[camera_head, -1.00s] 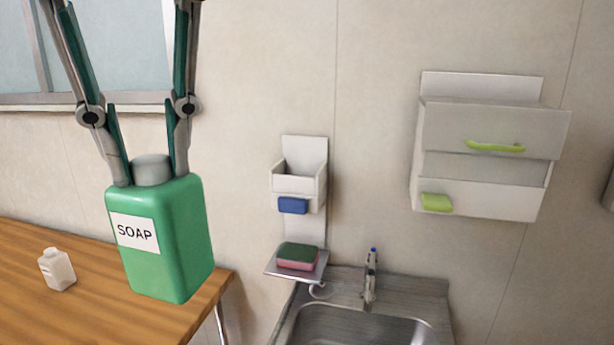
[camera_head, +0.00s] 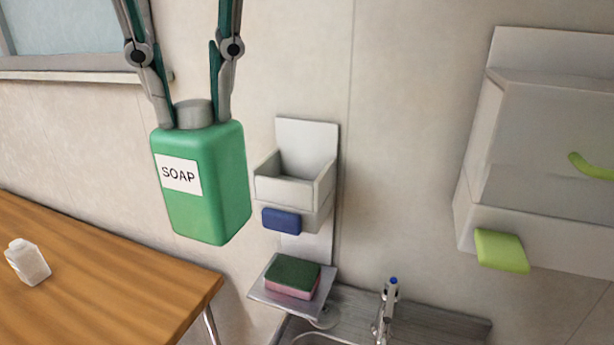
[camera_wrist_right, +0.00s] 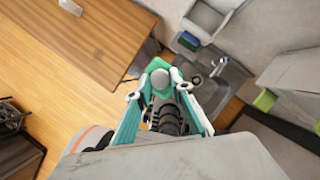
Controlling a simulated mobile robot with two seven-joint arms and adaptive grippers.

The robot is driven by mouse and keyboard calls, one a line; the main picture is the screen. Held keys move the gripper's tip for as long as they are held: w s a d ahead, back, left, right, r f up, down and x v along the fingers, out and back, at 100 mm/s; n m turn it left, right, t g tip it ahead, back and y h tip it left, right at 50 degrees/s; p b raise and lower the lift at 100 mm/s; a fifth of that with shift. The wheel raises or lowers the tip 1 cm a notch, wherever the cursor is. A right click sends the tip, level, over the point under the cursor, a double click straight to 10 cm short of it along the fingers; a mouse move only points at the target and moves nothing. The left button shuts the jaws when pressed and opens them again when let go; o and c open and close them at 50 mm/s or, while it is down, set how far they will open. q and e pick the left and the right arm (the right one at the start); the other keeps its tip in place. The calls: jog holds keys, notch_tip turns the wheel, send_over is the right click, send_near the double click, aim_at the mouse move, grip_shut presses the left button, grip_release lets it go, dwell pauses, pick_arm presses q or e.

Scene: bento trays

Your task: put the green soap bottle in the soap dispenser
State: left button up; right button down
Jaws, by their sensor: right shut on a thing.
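The green soap bottle (camera_head: 207,190) has a white SOAP label and a grey cap. My right gripper (camera_head: 196,118) is shut on it at the cap and holds it upright in the air, left of the soap dispenser (camera_head: 297,178) in the head view. The dispenser is a white open-topped box on the wall with a blue block (camera_head: 282,220) at its front. In the right wrist view the bottle (camera_wrist_right: 157,66) shows between the fingers, mostly hidden by the gripper. The dispenser (camera_wrist_right: 208,18) is above and right of it there. My left gripper is not in view.
A small shelf with a green and pink sponge (camera_head: 293,277) is below the dispenser. A tap (camera_head: 386,308) and sink are below right. A white wall box with a lime handle (camera_head: 500,251) is at right. A wooden table (camera_head: 110,275) with a small white bottle (camera_head: 28,262) is at left.

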jog(key=shift+w+d+r, duration=0.1)
jog(key=shift+w+d, duration=0.1)
jog(key=shift+w, duration=0.35)
jog(key=w+d+p, duration=0.2)
jog(key=w+d, duration=0.2)
jog(key=w, duration=0.5)
jog(key=w+d+p, duration=0.2)
jog(key=w+d, duration=0.1)
jog(key=w, duration=0.5)
jog(key=f, duration=0.4)
jog(key=f+b, duration=0.1)
jog(key=f, duration=0.2)
jog(key=shift+w+d, duration=0.2)
jog(key=shift+w, duration=0.15)
jog(key=shift+f, duration=0.15)
jog(key=c, duration=2.1)
grip_release()
jog(key=shift+f, duration=0.1)
jog(key=shift+c, duration=0.2)
jog(key=o, duration=0.4)
jog(key=shift+c, duration=0.2)
